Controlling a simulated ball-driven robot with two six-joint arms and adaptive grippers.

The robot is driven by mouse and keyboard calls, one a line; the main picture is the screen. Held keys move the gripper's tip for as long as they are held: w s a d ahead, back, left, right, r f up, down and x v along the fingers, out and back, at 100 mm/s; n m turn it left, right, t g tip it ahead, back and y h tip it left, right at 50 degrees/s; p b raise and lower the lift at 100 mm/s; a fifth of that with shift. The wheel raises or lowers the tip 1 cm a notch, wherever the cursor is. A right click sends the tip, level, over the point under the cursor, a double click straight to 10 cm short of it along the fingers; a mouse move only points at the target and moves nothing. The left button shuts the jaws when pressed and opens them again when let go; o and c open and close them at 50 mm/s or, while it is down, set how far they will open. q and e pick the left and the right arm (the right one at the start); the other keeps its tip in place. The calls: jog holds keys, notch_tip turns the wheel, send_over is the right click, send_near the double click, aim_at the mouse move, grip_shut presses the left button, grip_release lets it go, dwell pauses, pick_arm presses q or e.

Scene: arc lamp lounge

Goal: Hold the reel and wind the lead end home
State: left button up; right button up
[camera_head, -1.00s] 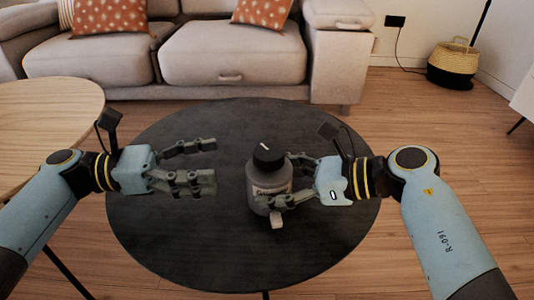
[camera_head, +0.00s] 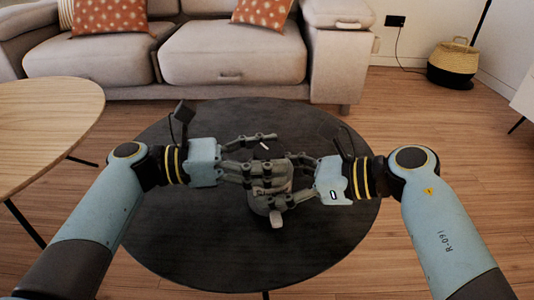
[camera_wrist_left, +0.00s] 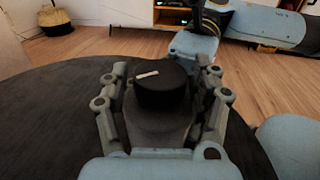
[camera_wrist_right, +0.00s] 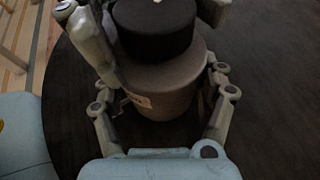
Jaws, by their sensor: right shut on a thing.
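The reel is a grey, bottle-shaped body (camera_head: 259,205) with a black round knob (camera_wrist_left: 162,90) on top. The knob has a short white mark. A pale tab (camera_head: 276,219) sticks out low at the reel's front; I cannot tell if it is the lead end. The reel stands upright on the dark round table. My right gripper (camera_head: 281,183) is shut on the reel's body (camera_wrist_right: 170,75) from the right. My left gripper (camera_head: 272,154) is open, its fingers either side of the knob with gaps in the left wrist view. In the head view its fingers hide most of the knob.
The dark round table (camera_head: 180,245) is otherwise bare. A light wooden table (camera_head: 45,120) stands at the left. A beige sofa (camera_head: 230,55) is behind, and a basket (camera_head: 460,62) stands at the back right.

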pick_arm(q)
jog(key=c, duration=0.9)
jog(key=m+g, duration=0.2)
jog(key=g, duration=0.1)
jog(key=shift+w+m+g, duration=0.15)
jog(key=shift+m+g, duration=0.15)
jog(key=shift+g, duration=0.1)
jog(key=shift+m+g, duration=1.1)
jog(key=shift+g, duration=0.7)
jog(key=o, duration=1.2)
jog(key=v, duration=1.2)
jog(key=shift+r, duration=0.2)
